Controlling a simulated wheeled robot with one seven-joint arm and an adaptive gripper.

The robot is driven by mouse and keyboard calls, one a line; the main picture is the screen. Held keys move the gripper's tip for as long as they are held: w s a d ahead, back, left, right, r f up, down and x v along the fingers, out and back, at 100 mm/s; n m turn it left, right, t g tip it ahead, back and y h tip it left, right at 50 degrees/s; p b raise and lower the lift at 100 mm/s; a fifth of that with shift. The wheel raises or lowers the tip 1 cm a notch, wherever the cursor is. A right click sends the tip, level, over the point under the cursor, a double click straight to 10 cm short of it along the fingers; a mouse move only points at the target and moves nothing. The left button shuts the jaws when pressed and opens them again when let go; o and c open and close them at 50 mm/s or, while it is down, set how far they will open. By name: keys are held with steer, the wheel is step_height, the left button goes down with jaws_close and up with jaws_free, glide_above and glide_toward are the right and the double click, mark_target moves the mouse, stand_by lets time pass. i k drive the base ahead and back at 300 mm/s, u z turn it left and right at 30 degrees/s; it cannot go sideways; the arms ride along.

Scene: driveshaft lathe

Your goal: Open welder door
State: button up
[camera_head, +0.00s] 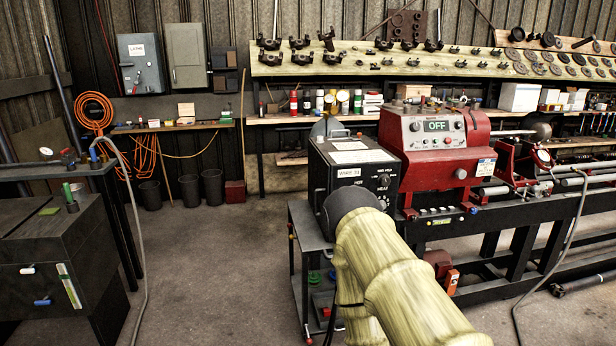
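The welder appears to be the black box (352,158) with dials and white labels, left of the red lathe. It stands on a dark metal cart (297,226). I see no clearly open door on it; my arm covers part of its front and lower side. My arm, in a pale yellow sleeve, reaches in from the bottom right, and its dark rounded joint overlaps the welder's front in the picture. A second sleeved part of my arm runs down behind the first. My gripper is not in view.
The red lathe (435,140), its sign reading OFF, stands right of the welder on a long black bench (520,220). A dark cabinet (55,270) with a hanging hose is at the left. Concrete floor (215,265) between cabinet and cart is clear. Bins (190,192) stand at the back wall.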

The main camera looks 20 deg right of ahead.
mark_target(318, 168)
steer(key=i, duration=0.75)
steer(key=z, duration=0.65)
steer(key=k, duration=0.6)
steer(key=u, duration=0.25)
steer(key=i, duration=1.1)
steer(key=u, duration=0.7)
